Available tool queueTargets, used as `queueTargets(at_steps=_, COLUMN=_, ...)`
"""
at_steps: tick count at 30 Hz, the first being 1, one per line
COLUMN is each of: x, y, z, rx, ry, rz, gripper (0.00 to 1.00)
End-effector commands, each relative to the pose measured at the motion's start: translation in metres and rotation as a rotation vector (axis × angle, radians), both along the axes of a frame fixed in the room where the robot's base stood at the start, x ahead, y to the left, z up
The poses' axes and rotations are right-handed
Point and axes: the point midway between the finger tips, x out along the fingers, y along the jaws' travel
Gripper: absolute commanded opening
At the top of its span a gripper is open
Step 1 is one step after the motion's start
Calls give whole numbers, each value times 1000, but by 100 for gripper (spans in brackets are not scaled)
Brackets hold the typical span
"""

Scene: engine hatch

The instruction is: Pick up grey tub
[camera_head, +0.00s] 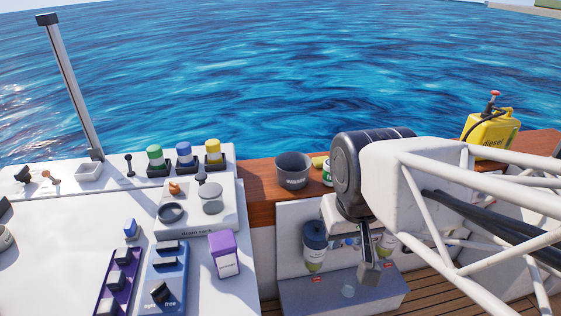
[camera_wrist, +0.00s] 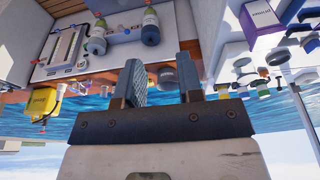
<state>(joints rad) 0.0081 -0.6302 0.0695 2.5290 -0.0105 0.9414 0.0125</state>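The grey tub (camera_head: 293,170) stands upright on the wooden ledge near the water, left of my arm. The wrist view is upside down. There my two fingers (camera_wrist: 160,62) stand apart with nothing held between them. A grey round shape, which looks like the tub (camera_wrist: 167,77), shows in the background through that gap.
A dark-lidded bottle (camera_head: 314,246) stands by my gripper, above a grey box (camera_head: 335,296). A yellow diesel can (camera_head: 491,132) is at right. A purple box (camera_head: 224,254) and colour-capped bottles (camera_head: 184,155) stand on the white counter at left. A white-and-green container (camera_head: 327,174) is right of the tub.

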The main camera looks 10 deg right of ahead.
Motion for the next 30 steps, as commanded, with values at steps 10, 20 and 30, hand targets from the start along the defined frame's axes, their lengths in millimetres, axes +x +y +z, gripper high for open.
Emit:
queueTargets(at_steps=10, x=43, y=-2, z=8, rx=-23, ry=16, rz=94, gripper=34)
queueTargets(at_steps=20, x=123, y=-5, z=13, rx=-62, ry=38, rz=272, gripper=34)
queueTargets(at_steps=30, x=209, y=-10, z=4, rx=-99, ry=60, rz=459, gripper=34)
